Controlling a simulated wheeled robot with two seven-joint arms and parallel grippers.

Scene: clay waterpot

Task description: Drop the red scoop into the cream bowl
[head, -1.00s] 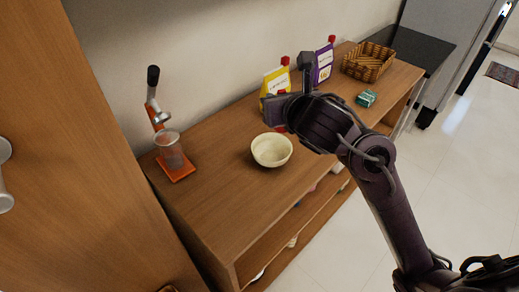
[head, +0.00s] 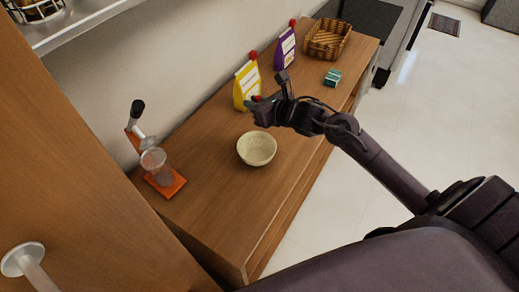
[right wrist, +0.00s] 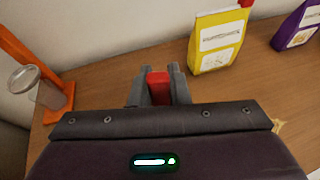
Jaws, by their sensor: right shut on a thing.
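The cream bowl (head: 257,150) stands upright on the wooden counter in the head view, and it looks empty. My right gripper (head: 259,107) is just behind the bowl in the picture, in front of the yellow bag. It is shut on the red scoop (head: 256,98), of which only a small red part shows. In the right wrist view the red scoop (right wrist: 158,86) sits between the two grey fingers (right wrist: 158,80). The bowl is not seen in that view. How high the gripper is above the counter is hard to tell. My left gripper is not in view.
A yellow bag (head: 246,84) and a purple bag (head: 285,48) stand along the wall. A wicker basket (head: 327,39) and a small green box (head: 332,77) are farther back. An orange-based dispenser (head: 165,185) with a clear cup stands left of the bowl.

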